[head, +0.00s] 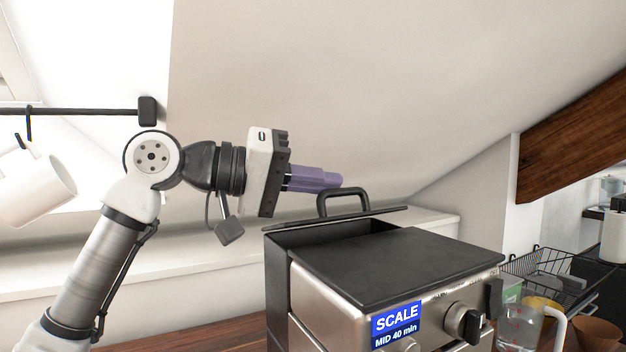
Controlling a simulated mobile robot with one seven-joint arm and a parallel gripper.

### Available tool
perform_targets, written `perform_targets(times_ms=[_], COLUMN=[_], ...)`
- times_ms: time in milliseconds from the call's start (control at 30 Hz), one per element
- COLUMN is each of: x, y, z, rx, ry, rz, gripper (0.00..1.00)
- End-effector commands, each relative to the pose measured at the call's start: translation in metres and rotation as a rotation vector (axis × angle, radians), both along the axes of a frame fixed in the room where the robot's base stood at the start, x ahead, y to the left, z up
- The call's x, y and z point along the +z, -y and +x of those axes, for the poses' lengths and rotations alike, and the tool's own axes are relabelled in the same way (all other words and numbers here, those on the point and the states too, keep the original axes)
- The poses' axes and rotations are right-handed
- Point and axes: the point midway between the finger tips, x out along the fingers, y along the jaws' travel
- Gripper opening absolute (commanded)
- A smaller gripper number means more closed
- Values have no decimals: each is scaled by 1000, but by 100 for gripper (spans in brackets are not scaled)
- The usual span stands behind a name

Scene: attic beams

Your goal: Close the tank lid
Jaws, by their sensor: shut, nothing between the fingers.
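The tank lid (375,212) is a thin dark plate with a black loop handle (343,191) on top, at the back of a steel and black machine (400,262). It is seen almost edge-on above the dark tank (277,270). A dark gap shows between the lid and the tank's rim, so the lid looks raised. My gripper (338,180) points right with its purple fingers shut and empty. In the picture its tips are at the top of the handle; whether they touch it I cannot tell.
The machine's front has a blue display (397,318) and a dark knob (463,322). A wire basket (550,275) and a clear jug (519,326) stand to the right. A white mug (35,187) hangs from a rail (70,111) at left. The sloped ceiling closes in behind; a pale ledge (140,262) runs below.

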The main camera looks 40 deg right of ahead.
Motion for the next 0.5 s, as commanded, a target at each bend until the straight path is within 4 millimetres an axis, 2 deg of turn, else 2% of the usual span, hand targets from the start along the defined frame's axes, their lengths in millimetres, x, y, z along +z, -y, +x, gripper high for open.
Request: perform_targets(times_ms=[233, 500], x=[-8, -12], y=[-3, -4], z=[-11, -17], rx=[0, 0], ry=[-3, 99], rz=[-1, -24], gripper=[0, 0])
